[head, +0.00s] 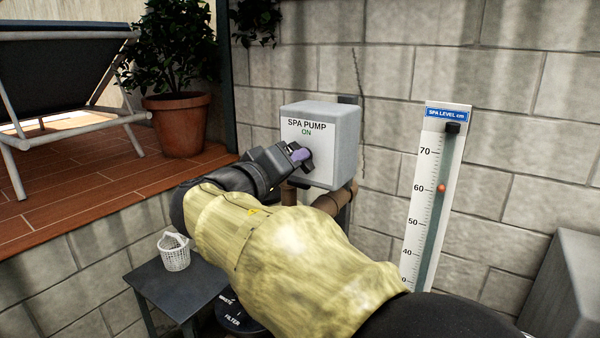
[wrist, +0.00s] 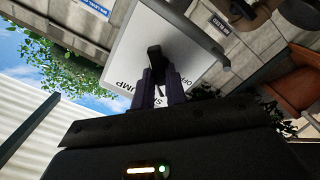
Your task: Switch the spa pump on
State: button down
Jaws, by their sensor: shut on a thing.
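The spa pump box (head: 335,125) is a grey box on the block wall, marked "SPA PUMP" with "ON" below. My gripper (head: 301,157) is at the lower part of its front face, coming from the left. In the wrist view, where the lettering is upside down, the box face (wrist: 190,55) lies ahead of my gripper (wrist: 161,88). Its two dark purple fingers are shut on a black switch lever (wrist: 154,58), whose end shows beyond the fingertips. In the head view my gripper hides the lever, so its exact setting cannot be told.
A spa level gauge (head: 458,155) with an orange marker near 60 stands to the right. A small table (head: 165,285) with a white basket (head: 174,252) is below left. A potted plant (head: 178,125) and a lounger (head: 60,70) stand on the raised tiled deck.

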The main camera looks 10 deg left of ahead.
jog(key=m+b, duration=0.3)
jog(key=b, duration=0.2)
jog(key=m+b, duration=0.3)
jog(key=b, duration=0.2)
jog(key=m+b, duration=0.3)
jog(key=b, duration=0.2)
jog(key=shift+a+f+m, duration=0.1)
jog(key=shift+f+m, duration=0.15)
jog(key=shift+m, duration=0.15)
jog(key=c, duration=1.3)
grip_release()
jog(key=shift+r, duration=0.2)
jog(key=shift+b+v, duration=1.3)
jog(key=shift+v, duration=2.25)
